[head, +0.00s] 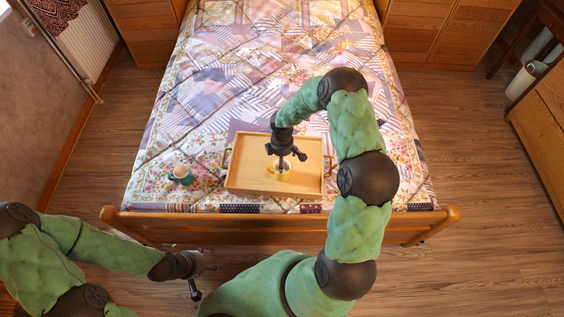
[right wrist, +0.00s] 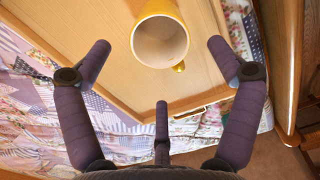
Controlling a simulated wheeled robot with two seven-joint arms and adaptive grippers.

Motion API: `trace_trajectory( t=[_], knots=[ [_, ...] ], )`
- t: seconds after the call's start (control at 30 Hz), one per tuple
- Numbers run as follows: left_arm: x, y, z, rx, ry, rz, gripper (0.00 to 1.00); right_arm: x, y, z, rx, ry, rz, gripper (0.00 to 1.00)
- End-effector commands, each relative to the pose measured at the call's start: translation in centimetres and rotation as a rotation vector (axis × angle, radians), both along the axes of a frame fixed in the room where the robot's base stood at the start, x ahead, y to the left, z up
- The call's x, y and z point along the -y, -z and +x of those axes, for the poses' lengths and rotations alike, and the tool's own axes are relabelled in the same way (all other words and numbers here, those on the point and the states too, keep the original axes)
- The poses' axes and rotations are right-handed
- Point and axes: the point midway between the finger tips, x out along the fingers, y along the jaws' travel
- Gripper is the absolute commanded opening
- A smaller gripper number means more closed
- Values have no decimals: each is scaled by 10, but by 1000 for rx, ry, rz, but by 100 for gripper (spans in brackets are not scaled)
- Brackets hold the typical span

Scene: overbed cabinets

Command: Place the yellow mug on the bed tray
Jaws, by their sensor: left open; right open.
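The yellow mug (head: 279,169) stands on the wooden bed tray (head: 245,178), near the tray's front edge, on the bed. In the right wrist view the yellow mug (right wrist: 160,41) shows its pale open top and a small handle, with the tray (right wrist: 110,77) under it. My right gripper (head: 287,158) is above the tray at the mug. In the right wrist view its fingers (right wrist: 158,60) are spread, with the mug beyond them and no clear contact. My left gripper (head: 203,279) is open and empty, low at the left, in front of the bed's footboard.
A teal mug (head: 181,175) stands on the quilt left of the tray. The wooden footboard (head: 170,217) runs along the bed's near end. Wooden cabinets (head: 435,32) stand at the back.

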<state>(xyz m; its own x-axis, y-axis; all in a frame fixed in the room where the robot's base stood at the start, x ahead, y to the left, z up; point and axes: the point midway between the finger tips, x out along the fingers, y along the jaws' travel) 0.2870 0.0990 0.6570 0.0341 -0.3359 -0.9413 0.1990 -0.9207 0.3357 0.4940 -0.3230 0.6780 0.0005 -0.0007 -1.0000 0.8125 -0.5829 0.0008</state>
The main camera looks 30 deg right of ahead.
Motion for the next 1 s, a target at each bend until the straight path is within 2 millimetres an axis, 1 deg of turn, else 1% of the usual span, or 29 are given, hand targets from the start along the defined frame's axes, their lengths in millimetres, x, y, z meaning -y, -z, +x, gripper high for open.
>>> trace_trajectory(
  t=[0.03,0.1,0.17,0.2,0.27,0.37,0.4,0.47,0.5,0.57,0.6,0.67,0.7,0.83,0.9,1.0],
  knots=[
    [0,-3,0,0,0,0,63,0,-7,0,1,0,-1,91],
    [0,-4,0,0,0,0,63,0,-12,0,1,-1,-1,91],
    [0,-5,0,0,0,0,63,-1,-14,0,1,2,3,91],
    [0,-5,0,0,0,0,63,-5,-13,-2,-1,8,11,91],
    [0,-5,0,0,0,0,63,-17,-9,-7,-2,32,35,91],
    [0,-5,0,0,0,0,63,-52,2,-22,-8,114,108,91],
    [0,-5,0,0,0,0,63,-71,7,-32,-14,165,145,91],
    [0,-5,0,0,0,0,63,-100,14,-47,-24,258,203,91],
    [0,-5,0,0,0,0,63,-119,17,-59,-35,327,239,91],
    [0,-5,0,0,0,0,63,-144,20,-77,-52,434,285,91],
    [0,-5,0,0,0,0,63,-159,22,-90,-66,507,310,91],
    [0,-5,0,0,0,0,63,-180,23,-110,-89,619,337,91],
    [0,-5,0,0,0,0,63,-190,23,-124,-105,695,348,91],
    [0,-5,0,0,0,0,63,-214,21,-164,-144,910,356,91],
    [0,-5,0,0,0,0,63,-219,20,-181,-156,1000,349,91],
    [0,-5,0,0,0,0,63,-223,18,-198,-164,1088,335,91]
  ],
)
